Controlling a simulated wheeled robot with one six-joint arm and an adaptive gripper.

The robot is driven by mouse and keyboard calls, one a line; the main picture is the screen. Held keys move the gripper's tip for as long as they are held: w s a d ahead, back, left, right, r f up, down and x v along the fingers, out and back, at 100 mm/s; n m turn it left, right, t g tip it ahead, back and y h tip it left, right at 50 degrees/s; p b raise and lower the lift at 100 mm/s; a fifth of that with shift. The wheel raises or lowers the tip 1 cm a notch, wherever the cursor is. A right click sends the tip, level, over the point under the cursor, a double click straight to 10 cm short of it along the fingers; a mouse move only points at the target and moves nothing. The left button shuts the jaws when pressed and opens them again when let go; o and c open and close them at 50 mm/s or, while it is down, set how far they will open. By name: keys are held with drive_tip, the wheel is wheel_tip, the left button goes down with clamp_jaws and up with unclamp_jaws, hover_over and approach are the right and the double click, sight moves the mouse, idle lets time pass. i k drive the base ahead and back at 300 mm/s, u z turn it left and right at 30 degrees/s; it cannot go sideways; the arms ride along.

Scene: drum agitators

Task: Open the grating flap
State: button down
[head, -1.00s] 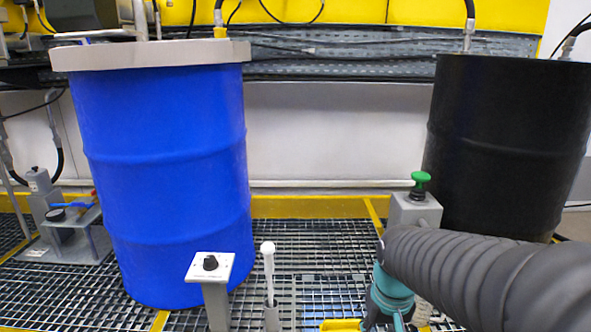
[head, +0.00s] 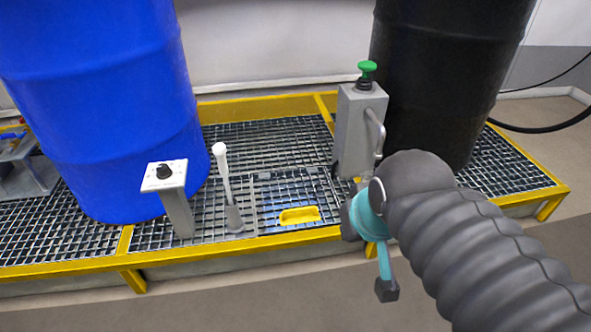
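The grating flap (head: 287,189) is a framed panel of metal grating lying flat, level with the platform around it. A yellow handle (head: 299,215) sits on its front part, close to the yellow platform edge. My gripper (head: 368,250), with teal and dark parts, is right of the yellow handle and apart from it in the picture. My dark ribbed arm comes in from the lower right and hides part of it. One teal finger with a dark tip points down. I cannot make out the other finger clearly, nor anything held.
A white-topped lever (head: 224,175) and a knob post (head: 170,190) stand left of the flap. A grey box with a green button (head: 360,125) stands behind right. A blue drum (head: 100,110) and black drum (head: 445,80) flank the area. The floor (head: 230,300) in front is clear.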

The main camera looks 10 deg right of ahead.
sight(312, 214)
drive_tip(key=z, duration=2.15)
drive_tip(key=k, duration=1)
drive_tip(key=u, duration=1.5)
drive_tip(key=i, duration=0.5)
drive_tip(key=u, duration=0.05)
